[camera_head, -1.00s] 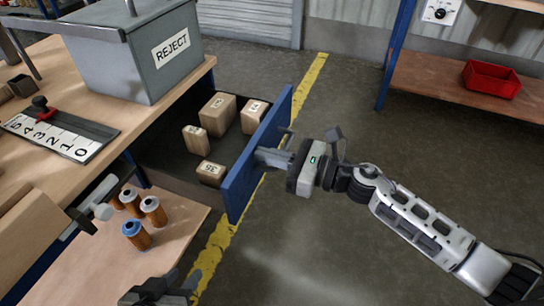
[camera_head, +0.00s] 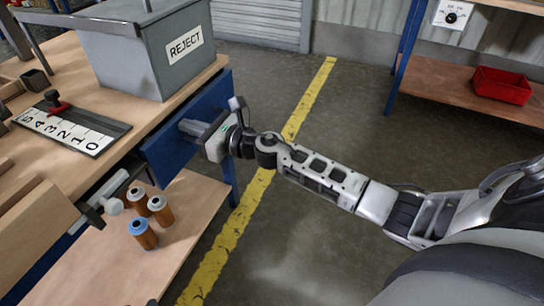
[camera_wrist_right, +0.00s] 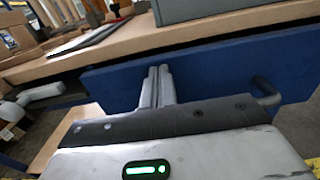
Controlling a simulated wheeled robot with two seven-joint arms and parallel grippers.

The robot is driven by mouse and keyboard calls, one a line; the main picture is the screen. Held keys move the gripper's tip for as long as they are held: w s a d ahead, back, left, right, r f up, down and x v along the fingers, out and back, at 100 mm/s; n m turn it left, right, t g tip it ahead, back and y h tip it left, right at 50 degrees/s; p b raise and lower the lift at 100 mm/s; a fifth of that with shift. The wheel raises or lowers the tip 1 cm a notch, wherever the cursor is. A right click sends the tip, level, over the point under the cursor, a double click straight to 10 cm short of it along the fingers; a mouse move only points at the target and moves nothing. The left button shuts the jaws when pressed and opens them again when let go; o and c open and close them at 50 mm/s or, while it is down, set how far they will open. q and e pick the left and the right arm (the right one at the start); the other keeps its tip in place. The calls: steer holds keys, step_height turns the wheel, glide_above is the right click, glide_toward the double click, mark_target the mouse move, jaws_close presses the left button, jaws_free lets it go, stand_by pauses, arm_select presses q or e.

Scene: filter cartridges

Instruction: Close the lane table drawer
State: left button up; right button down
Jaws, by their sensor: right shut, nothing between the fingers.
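The lane table drawer shows only its blue front (camera_head: 160,151), which sits close under the edge of the wooden table top; its inside is hidden. In the right wrist view the blue front (camera_wrist_right: 215,70) runs just below the table edge, and I see no open gap. A dark bar handle (camera_wrist_right: 266,90) sticks out from it. My right gripper (camera_head: 188,127) is shut and empty, its fingertips against or very near the blue front. The fingers also show in the right wrist view (camera_wrist_right: 160,74), to the left of the handle.
A grey REJECT bin (camera_head: 150,50) and a numbered strip (camera_head: 72,130) stand on the table top. Several orange-brown filter cartridges (camera_head: 143,234) stand on the lower shelf (camera_head: 190,200). A red tray (camera_head: 501,85) lies on a far shelf. The floor to the right is clear.

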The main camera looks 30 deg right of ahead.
steer(key=shift+w+a, duration=0.2)
steer(key=shift+w, duration=0.15)
arm_select(q)
steer(key=shift+s+a+r, duration=0.15)
steer(key=shift+s+r, duration=0.1)
steer(key=shift+s, duration=0.05)
arm_select(e)
steer(key=shift+a+r, duration=0.1)
steer(key=shift+r, duration=0.1)
steer(key=shift+a, duration=0.1)
